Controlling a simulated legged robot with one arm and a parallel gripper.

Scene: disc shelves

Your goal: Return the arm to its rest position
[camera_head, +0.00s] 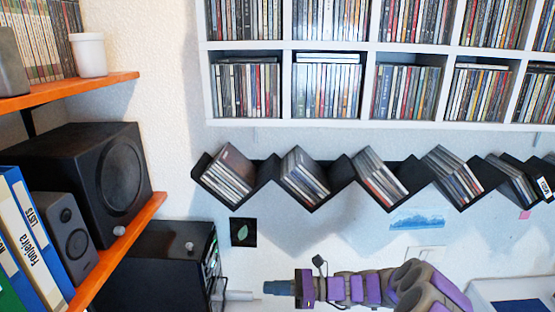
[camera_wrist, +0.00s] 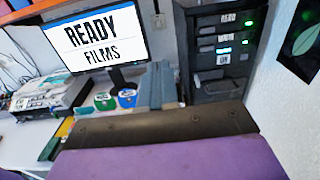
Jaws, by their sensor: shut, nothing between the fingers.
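My arm (camera_head: 365,289), purple and grey-brown, reaches in from the lower right in the head view. It lies roughly level, below the zigzag disc shelf, pointing left. My gripper (camera_head: 278,288) is at its left end, shut and empty, apart from the shelves and discs.
A black zigzag shelf (camera_head: 270,172) of discs hangs below the white disc shelf (camera_head: 390,123). Orange shelves (camera_head: 150,210), a speaker (camera_head: 95,185) and a black tower (camera_head: 165,265) stand left. The wrist view shows a monitor (camera_wrist: 92,38) and a printer (camera_wrist: 52,97).

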